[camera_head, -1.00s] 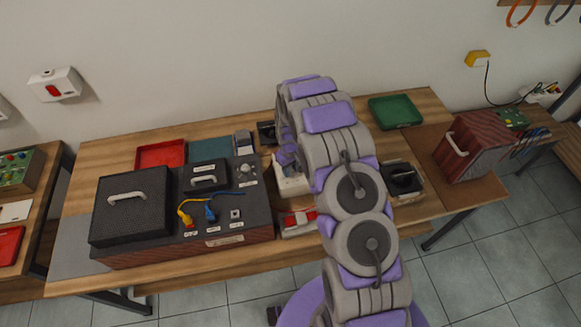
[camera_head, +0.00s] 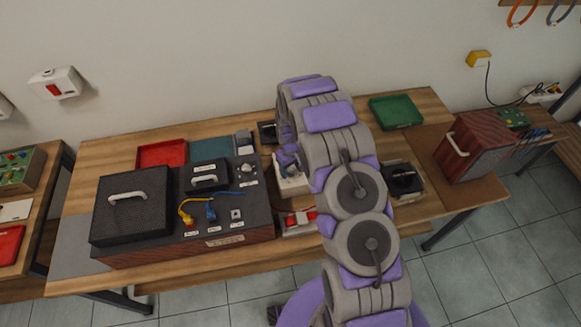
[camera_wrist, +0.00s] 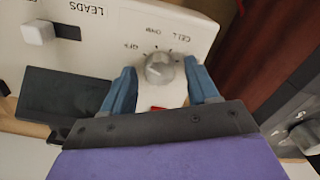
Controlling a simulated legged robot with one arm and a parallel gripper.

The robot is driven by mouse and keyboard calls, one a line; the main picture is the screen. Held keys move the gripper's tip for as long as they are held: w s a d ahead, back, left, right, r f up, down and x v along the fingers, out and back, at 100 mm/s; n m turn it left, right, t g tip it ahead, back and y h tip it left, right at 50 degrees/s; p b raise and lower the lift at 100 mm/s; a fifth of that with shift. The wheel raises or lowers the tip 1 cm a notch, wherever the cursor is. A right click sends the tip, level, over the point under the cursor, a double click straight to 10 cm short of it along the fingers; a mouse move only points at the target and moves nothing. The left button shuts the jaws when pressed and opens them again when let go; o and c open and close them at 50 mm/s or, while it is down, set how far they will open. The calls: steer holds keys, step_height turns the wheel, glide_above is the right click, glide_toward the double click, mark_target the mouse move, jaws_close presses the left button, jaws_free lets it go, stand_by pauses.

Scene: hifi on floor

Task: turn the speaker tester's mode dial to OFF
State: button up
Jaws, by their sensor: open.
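The speaker tester appears as a white panel (camera_wrist: 100,20) in the wrist view, its lettering upside down, with CELL, OFF and LEADS legible. The grey mode dial (camera_wrist: 160,70) stands on it, with OFF printed at its upper left; which mark its pointer faces is hard to tell. My gripper (camera_wrist: 160,66) is open, with one blue finger on each side of the dial; contact is not clear. In the head view the white tester (camera_head: 292,187) is partly hidden by my arm, and my gripper (camera_head: 287,158) is over it.
A black, wood-sided box (camera_head: 240,238) with blue and yellow leads stands close left of the tester. A red-and-white item (camera_head: 299,219) lies in front, and a black device (camera_head: 402,180) stands to the right. A green tray (camera_head: 395,111) is at the back right.

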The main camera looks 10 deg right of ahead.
mark_target(291, 169)
step_height(291, 169, up, 17)
steer(key=p, duration=0.1)
steer(key=shift+r, duration=0.2)
stand_by(0.6)
